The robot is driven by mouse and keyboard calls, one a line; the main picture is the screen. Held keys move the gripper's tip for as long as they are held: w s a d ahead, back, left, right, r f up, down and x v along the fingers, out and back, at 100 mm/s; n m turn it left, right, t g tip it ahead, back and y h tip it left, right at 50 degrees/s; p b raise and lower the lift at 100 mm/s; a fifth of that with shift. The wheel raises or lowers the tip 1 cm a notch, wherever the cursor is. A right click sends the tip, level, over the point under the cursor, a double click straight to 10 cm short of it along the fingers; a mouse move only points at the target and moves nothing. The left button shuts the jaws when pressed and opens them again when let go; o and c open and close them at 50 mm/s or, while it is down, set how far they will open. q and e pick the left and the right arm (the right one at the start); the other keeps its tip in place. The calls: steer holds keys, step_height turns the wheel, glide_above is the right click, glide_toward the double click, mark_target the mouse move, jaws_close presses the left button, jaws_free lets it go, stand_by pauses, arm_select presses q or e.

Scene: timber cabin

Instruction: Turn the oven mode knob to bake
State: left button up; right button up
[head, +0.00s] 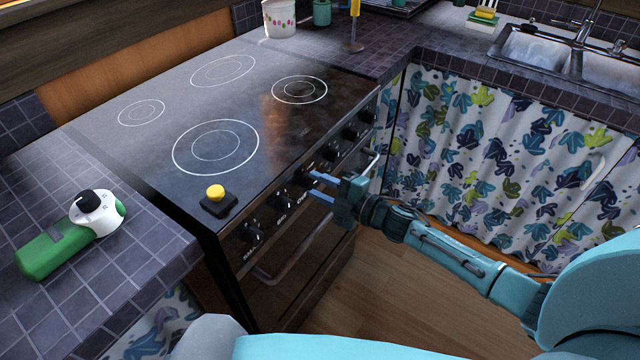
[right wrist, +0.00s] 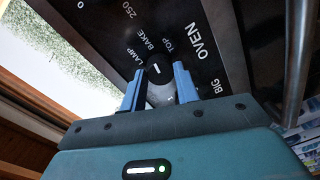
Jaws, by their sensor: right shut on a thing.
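The oven mode knob (right wrist: 156,70) is a black round knob with a short white mark, on the black oven panel. In the right wrist view the labels LAMP, BAKE and TOP are printed around its upper side, with BAKE between the other two. The mark points roughly up toward BAKE, but I cannot tell its exact angle. My right gripper (right wrist: 158,84) has its blue fingers on either side of the knob, shut on it. In the head view the right gripper (head: 316,185) reaches the stove front, partly hiding the knob. My left gripper is not in view.
The stove (head: 250,90) has several more knobs on its front and an oven handle (head: 295,245) below. A black box with a yellow button (head: 215,193) sits on its top. A green and white device (head: 70,235) lies on the left counter. A leafy curtain (head: 480,150) hangs at right.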

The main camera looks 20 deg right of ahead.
stand_by(0.5)
steer(key=o, duration=1)
arm_select(q)
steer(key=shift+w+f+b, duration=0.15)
steer(key=shift+b, duration=0.15)
arm_select(e)
steer(key=v, duration=1.3)
steer(key=shift+s+d+r, duration=0.1)
arm_select(q)
steer(key=p, duration=0.2)
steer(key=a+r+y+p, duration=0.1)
steer(key=p, duration=0.2)
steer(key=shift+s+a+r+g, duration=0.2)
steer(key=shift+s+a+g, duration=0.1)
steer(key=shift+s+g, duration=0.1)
arm_select(e)
steer(key=s+a+f+m+g+h, duration=0.1)
steer(key=s+a+m+h, duration=0.1)
steer(key=s+m, duration=0.3)
steer(key=s+a+f+m+g+h, duration=0.1)
steer(key=s+a+m+h, duration=0.2)
steer(key=m, duration=0.4)
steer(key=s+a+f+m+g+h, duration=0.1)
steer(key=s+a+f+m+h, duration=0.1)
steer(key=s+a+m, duration=0.3)
steer(key=shift+s+a+m, duration=0.2)
steer(key=shift+s+m, duration=0.6)
steer(key=shift+s, duration=0.05)
